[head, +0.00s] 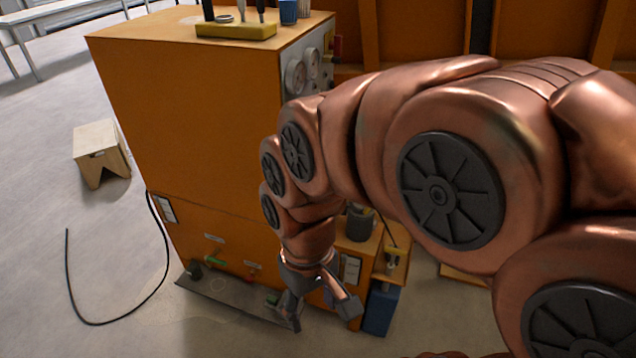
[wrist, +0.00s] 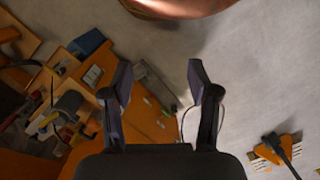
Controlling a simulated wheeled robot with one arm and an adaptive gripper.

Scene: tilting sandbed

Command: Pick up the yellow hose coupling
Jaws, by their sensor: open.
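I cannot make out the yellow hose coupling for certain. A small yellowish piece (head: 392,258) shows on a low wooden shelf right of my gripper in the head view; it is too small to identify. My gripper (head: 320,312) is open and empty, pointing down in front of the orange cabinet's lower part, above a grey strip on the floor. My arm covers much of the right of the head view.
The large orange cabinet (head: 190,120) bears a yellow tool holder (head: 236,31) on top. A blue bin (head: 380,308) stands right of my gripper, with a dark cup (head: 360,222) above. A wooden stool (head: 100,150) and black hose (head: 83,318) lie left. Floor at left is mostly clear.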

